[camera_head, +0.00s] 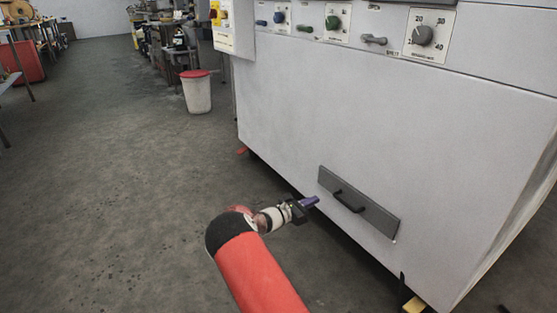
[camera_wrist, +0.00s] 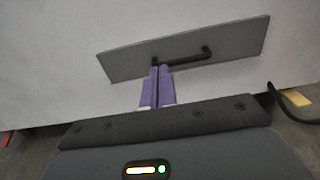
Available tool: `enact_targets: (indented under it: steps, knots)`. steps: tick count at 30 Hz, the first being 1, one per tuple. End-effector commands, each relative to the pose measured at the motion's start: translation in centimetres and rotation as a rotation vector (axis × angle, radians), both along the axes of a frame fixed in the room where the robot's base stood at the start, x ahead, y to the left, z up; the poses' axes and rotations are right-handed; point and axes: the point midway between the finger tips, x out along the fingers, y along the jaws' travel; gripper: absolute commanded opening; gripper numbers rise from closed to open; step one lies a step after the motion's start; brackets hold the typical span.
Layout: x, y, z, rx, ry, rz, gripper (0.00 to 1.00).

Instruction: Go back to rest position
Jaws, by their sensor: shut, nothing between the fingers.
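My gripper (camera_head: 310,202) is at the end of my red arm, low in front of the white machine, just left of a grey panel (camera_head: 378,212) with a black handle (camera_head: 349,201). In the wrist view, the purple fingers of my gripper (camera_wrist: 158,72) are shut together with nothing between them. Their tips overlap the left end of the black handle (camera_wrist: 187,58) in that view. Whether they touch the handle cannot be told. The grey panel (camera_wrist: 125,66) lies flat against the machine front.
The white machine (camera_head: 290,110) fills the right side, with knobs and a dial (camera_head: 423,36) along its top. A white bin with a red lid (camera_head: 197,92) stands behind on the floor. A red container (camera_head: 27,62) is at far left. The grey floor (camera_head: 110,170) at left is clear.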

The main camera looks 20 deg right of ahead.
Motion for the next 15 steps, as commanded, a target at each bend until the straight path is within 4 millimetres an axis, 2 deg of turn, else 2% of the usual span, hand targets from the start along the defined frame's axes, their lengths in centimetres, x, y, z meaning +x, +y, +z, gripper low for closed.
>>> enact_targets:
  steps: [4, 7, 11, 15]
  knots:
    - [-0.7, -0.4, 1.3, 0.044, -0.034, -0.031, 0.00]
    - [-2.5, -1.3, 3.7, 0.145, -0.111, -0.102, 0.00]
    - [-6.4, -2.2, 7.7, 0.345, -0.260, -0.239, 0.00]
    - [-11.0, -1.9, 11.5, 0.567, -0.427, -0.382, 0.00]
